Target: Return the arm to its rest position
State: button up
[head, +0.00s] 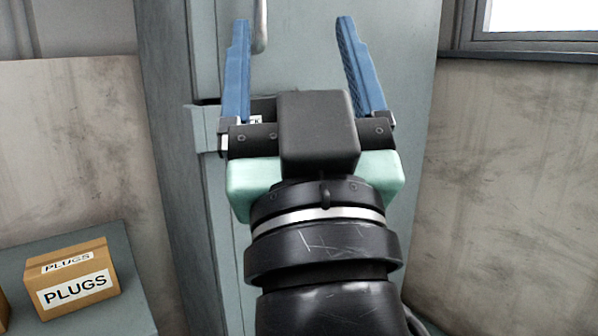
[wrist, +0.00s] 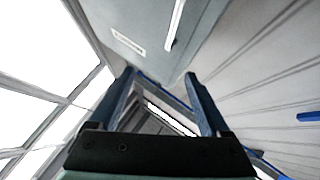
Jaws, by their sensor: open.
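My gripper (head: 295,25) is raised in the middle of the head view, with its two blue fingers spread wide apart and nothing between them. In the wrist view my gripper (wrist: 160,78) also shows open and empty. My arm comes up from the bottom of the head view and hides part of what stands behind it.
A tall grey-green cabinet (head: 405,80) with a pale handle (head: 260,25) stands behind my gripper. A cardboard box marked PLUGS (head: 72,279) sits on a grey-green surface (head: 125,290) at lower left. A window (head: 540,18) is at upper right. The wrist view shows bright window panes (wrist: 40,50).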

jog(key=s+r+m+h+p, duration=0.1)
jog(key=s+r+p, duration=0.1)
jog(key=r+p, duration=1.7)
jog(key=s+r+t+h+p, duration=0.1)
jog(key=s+r+p, duration=0.1)
jog(key=r+p, duration=1.7)
notch_tip(320, 180, up, 3)
jog(key=shift+s+f+m+t+h, duration=0.1)
jog(key=shift+s+m+t+h, duration=0.05)
jog(key=shift+m+t+h, duration=0.2)
jog(key=shift+f, duration=0.1)
